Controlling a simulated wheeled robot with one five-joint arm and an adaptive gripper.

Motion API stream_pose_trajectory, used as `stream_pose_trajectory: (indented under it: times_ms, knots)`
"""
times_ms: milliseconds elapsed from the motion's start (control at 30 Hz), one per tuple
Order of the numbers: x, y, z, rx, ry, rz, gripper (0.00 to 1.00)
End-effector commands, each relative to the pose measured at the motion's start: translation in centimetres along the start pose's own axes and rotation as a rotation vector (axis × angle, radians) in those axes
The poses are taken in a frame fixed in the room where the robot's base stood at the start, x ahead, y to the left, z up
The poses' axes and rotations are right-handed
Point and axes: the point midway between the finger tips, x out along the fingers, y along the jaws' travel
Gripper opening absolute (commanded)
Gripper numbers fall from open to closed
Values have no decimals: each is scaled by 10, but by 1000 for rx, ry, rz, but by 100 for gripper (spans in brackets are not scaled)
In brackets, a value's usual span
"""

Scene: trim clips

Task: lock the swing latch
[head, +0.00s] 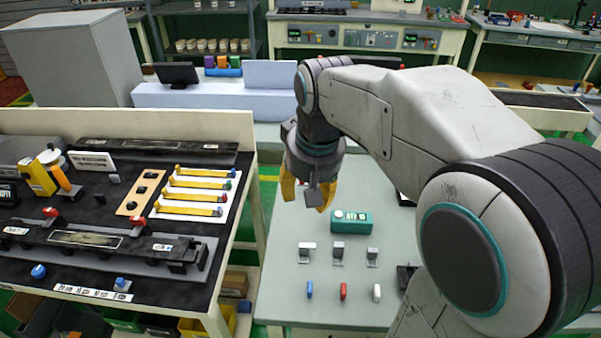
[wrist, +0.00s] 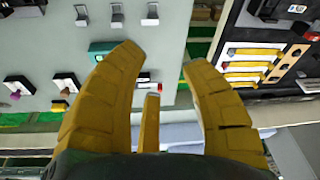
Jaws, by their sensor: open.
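My gripper (head: 306,198) has yellow fingers spread apart and hangs above the grey table (head: 283,262), behind the teal box (head: 351,222). In the wrist view the gripper (wrist: 163,62) is open with nothing between its fingers. Another small fixture (wrist: 150,76) is partly hidden behind a finger. I cannot tell which fixture is the swing latch. Three grey clips (head: 338,252) stand on the table, apart from the gripper.
Blue (head: 310,289), red (head: 343,291) and white (head: 377,292) pegs are in front of the clips. My arm hides the table's right side.

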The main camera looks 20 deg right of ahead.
Motion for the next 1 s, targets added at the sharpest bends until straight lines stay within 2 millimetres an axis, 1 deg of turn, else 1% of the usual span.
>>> stream_pose_trajectory:
  times_ms: [33,200,267,300,367,400,467,500,567,600,733,900,1000]
  knots:
    - [0,0,-22,22,-16,4,41]
    - [12,3,-85,97,-56,15,41]
    - [20,5,-105,124,-69,19,41]
    - [26,6,-119,141,-78,22,41]
    - [35,9,-137,168,-91,26,41]
    - [43,11,-148,185,-101,29,41]
    - [55,14,-164,212,-114,34,41]
    - [64,16,-174,229,-124,37,41]
    - [78,20,-188,257,-137,42,41]
    - [88,23,-196,273,-146,45,41]
    - [122,32,-216,327,-174,56,41]
    - [161,43,-228,386,-203,68,41]
    - [178,48,-231,411,-215,74,41]
